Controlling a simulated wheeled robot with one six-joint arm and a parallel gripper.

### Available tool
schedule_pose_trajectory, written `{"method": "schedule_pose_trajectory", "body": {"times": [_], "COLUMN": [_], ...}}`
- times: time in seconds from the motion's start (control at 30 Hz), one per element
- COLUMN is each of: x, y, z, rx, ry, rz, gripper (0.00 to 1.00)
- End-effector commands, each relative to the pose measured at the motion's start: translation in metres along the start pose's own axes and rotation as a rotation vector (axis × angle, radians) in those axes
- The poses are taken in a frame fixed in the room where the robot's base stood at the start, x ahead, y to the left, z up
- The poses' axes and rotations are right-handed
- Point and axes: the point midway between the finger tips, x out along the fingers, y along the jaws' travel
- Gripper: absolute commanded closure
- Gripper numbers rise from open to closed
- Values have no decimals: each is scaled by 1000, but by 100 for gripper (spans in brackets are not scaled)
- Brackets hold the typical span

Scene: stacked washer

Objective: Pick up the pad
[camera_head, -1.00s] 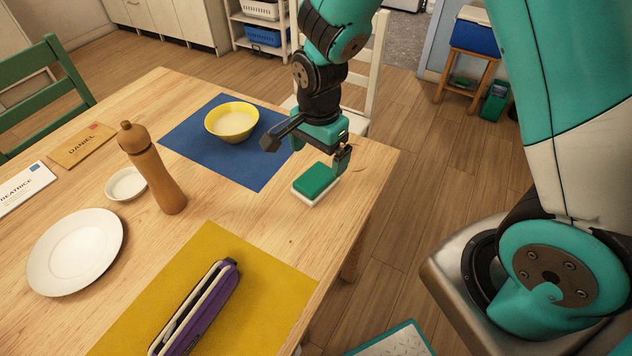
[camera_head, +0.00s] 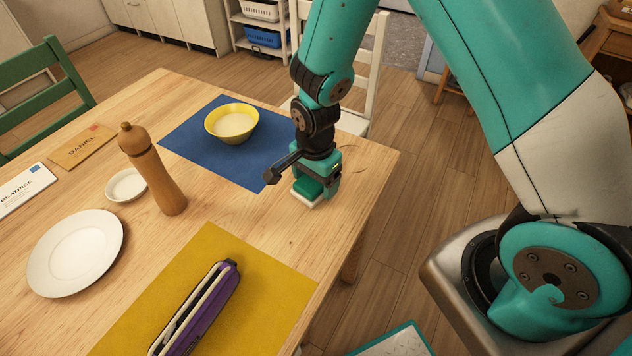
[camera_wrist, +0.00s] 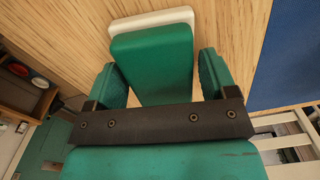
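The pad (camera_head: 307,190) is a small block with a green top and a white base, lying on the wooden table near its right edge. It also shows in the wrist view (camera_wrist: 155,60), where it reaches in between my two fingers. My gripper (camera_head: 318,188) is low over the pad and partly hides it in the head view. In the wrist view my gripper (camera_wrist: 165,85) is open, with one green finger on each side of the pad. A gap shows beside the right finger; I cannot tell whether the left finger touches.
A blue mat (camera_head: 196,143) with a yellow bowl (camera_head: 232,124) lies just left of my gripper. A wooden pepper mill (camera_head: 155,175), white plate (camera_head: 75,253) and purple case (camera_head: 195,312) on a yellow mat (camera_head: 262,285) are farther off. A white chair (camera_head: 372,75) stands behind.

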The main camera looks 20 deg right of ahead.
Motion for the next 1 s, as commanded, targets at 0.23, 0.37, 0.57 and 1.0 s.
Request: {"method": "schedule_pose_trajectory", "body": {"times": [0.23, 0.37, 0.57, 1.0], "x": [0, 0, -10, -122], "y": [0, 0, -1, -1], "z": [0, 0, 0, 0], "rx": [0, 0, 0, 0], "ry": [0, 0, 1, 2], "rz": [0, 0, -4, -9], "gripper": [55, 55, 55, 55]}}
